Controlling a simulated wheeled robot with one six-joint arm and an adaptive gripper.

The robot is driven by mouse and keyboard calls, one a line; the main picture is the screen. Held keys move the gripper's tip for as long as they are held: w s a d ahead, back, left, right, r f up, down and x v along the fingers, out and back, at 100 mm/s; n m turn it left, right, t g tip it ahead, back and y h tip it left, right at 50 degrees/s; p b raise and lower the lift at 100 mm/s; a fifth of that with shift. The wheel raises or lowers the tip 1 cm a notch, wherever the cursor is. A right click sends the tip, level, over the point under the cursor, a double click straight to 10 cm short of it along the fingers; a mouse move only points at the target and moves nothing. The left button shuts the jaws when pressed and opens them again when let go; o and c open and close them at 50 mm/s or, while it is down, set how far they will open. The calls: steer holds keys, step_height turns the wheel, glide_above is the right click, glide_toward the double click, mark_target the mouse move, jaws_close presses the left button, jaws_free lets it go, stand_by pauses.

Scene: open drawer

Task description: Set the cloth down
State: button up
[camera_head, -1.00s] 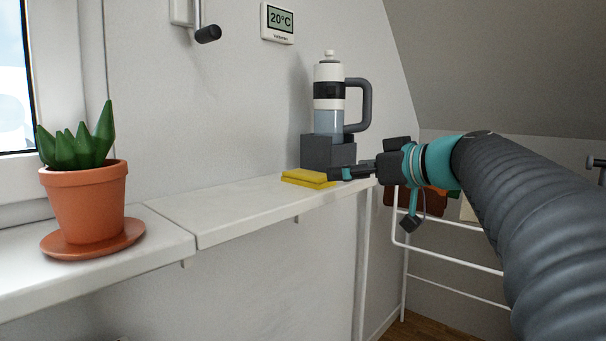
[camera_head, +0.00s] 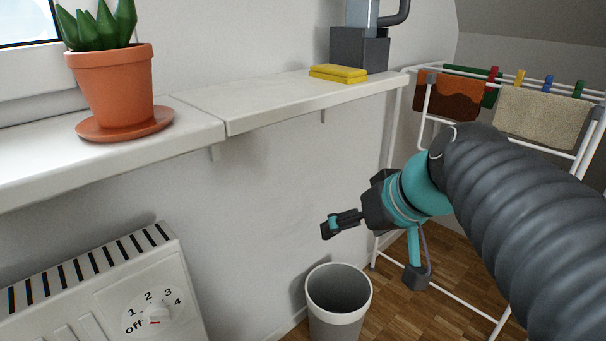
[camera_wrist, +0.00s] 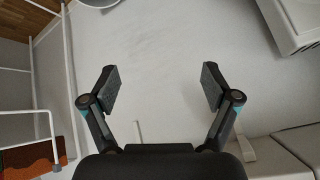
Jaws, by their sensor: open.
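The yellow folded cloth (camera_head: 338,74) lies flat on the white shelf (camera_head: 280,105), in front of the dark grey block (camera_head: 360,50). My gripper (camera_head: 328,229) is below the shelf, in front of the wall and above a white bin, clear of the cloth. In the wrist view my gripper (camera_wrist: 160,88) is open and empty, its two fingers wide apart with bare wall between them. The cloth does not show in the wrist view.
A potted plant (camera_head: 112,90) stands on the sill at the left. A radiator (camera_head: 95,290) is at the lower left. The white bin (camera_head: 338,300) stands on the wooden floor. A drying rack (camera_head: 430,105) with cloths is at the right.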

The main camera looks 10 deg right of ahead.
steer(key=s+d+f+m+g+h, duration=0.1)
steer(key=s+f+h, duration=0.2)
steer(key=s+f, duration=0.5)
steer(key=shift+s+d+f+m+h, duration=0.2)
steer(key=shift+d+f+m+h, duration=0.1)
steer(key=shift+f, duration=1.1)
